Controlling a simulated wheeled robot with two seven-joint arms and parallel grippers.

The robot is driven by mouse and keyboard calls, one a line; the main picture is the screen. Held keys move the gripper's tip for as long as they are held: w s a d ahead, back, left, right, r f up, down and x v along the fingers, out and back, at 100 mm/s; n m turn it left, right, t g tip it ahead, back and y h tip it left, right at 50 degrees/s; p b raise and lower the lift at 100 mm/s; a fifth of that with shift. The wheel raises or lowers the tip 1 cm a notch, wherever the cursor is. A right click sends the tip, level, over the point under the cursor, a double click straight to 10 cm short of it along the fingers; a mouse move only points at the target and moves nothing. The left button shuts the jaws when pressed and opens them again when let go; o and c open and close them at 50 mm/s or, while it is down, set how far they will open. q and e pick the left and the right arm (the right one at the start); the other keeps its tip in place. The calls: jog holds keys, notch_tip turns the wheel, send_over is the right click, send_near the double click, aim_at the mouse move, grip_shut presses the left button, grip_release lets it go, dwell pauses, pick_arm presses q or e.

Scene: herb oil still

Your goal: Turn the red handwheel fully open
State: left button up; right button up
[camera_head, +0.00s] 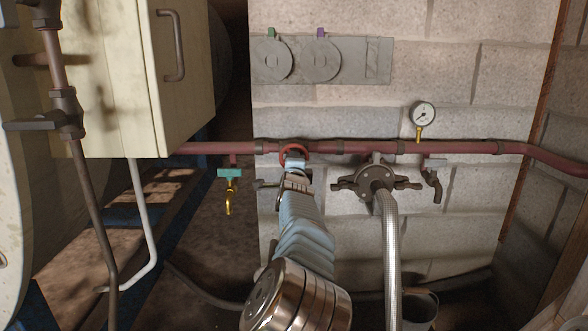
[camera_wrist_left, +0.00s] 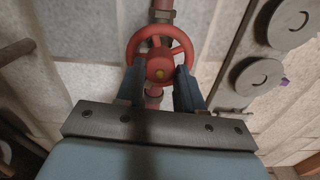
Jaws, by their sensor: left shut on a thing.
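The red handwheel (camera_head: 294,147) sits on the red pipe along the block wall in the head view, its lower part hidden by my gripper. My right gripper is not in view.
A green-handled tap (camera_head: 229,173) hangs left of the wheel. A dark valve flange with a braided hose (camera_head: 388,240) stands close on the right. A pressure gauge (camera_head: 423,114) is farther right. A grey panel with two discs (camera_head: 318,61) is above. A cream cabinet (camera_head: 178,75) is at left.

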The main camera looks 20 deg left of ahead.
pick_arm(q)
jog(key=m, duration=1.2)
jog(key=m+b, duration=0.1)
jog(key=m, duration=1.1)
jog(key=m+b, duration=0.1)
jog(key=m, duration=1)
jog(key=shift+d+f+m, duration=0.1)
jog(key=shift+f+m, duration=0.15)
jog(key=shift+m, duration=0.15)
jog(key=shift+r+n+b, duration=0.1)
jog(key=shift+n+b, duration=0.85)
jog(key=shift+n, duration=0.95)
jog(key=o, duration=1)
jog(key=shift+r, duration=0.1)
